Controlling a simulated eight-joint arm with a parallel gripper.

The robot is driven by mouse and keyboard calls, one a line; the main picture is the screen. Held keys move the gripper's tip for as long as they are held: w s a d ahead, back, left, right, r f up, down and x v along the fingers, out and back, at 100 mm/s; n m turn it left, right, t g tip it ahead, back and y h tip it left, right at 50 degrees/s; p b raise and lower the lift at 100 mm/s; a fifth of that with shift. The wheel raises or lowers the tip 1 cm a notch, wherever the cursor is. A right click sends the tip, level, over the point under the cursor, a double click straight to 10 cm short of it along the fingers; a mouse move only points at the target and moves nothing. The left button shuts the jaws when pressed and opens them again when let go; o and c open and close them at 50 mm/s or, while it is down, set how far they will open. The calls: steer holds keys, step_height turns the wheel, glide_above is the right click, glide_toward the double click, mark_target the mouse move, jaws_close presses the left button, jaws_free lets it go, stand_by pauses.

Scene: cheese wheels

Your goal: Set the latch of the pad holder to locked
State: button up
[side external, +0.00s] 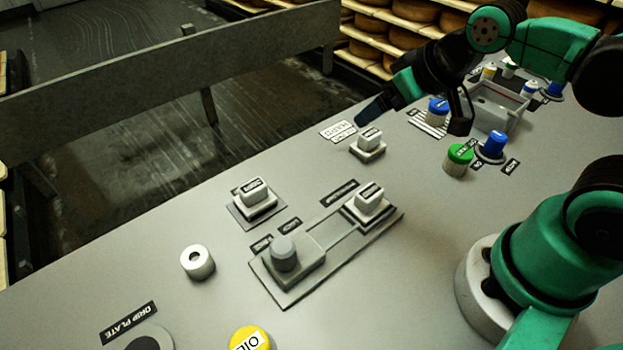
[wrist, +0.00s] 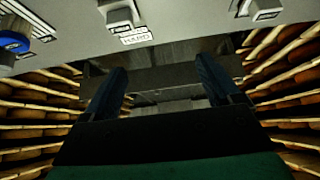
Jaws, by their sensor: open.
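A raised grey plate (side external: 274,286) on the panel carries a round grey knob (side external: 284,251) at its lower left end and a pale block (side external: 369,199) at its upper right end. Small dark labels (side external: 289,226) lie beside the knob, and a longer label (side external: 338,193) lies near the block. Their print is too small to read surely, so I cannot tell for certain which part is the pad holder's latch or its setting. My gripper (side external: 415,112) is open and empty, above the far part of the panel, away from this plate. Its two spread fingers (wrist: 162,85) show in the wrist view.
Another pale block (side external: 368,141) stands below my gripper beside a white label (side external: 338,131). Blue (side external: 493,145) and green (side external: 459,157) knobs and a grey tray (side external: 512,122) are to the right. A yellow oil cap (side external: 250,338) is at the front.

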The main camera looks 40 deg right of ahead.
steer(key=shift+a, duration=0.15)
steer(key=shift+c, duration=0.8)
steer(key=n+g, duration=0.2)
steer(key=g, duration=0.5)
glide_above(284, 246)
step_height(284, 246, down, 4)
steer(key=shift+r, duration=0.15)
steer(key=shift+a+f, duration=0.1)
steer(key=shift+f, duration=2.7)
jaws_close()
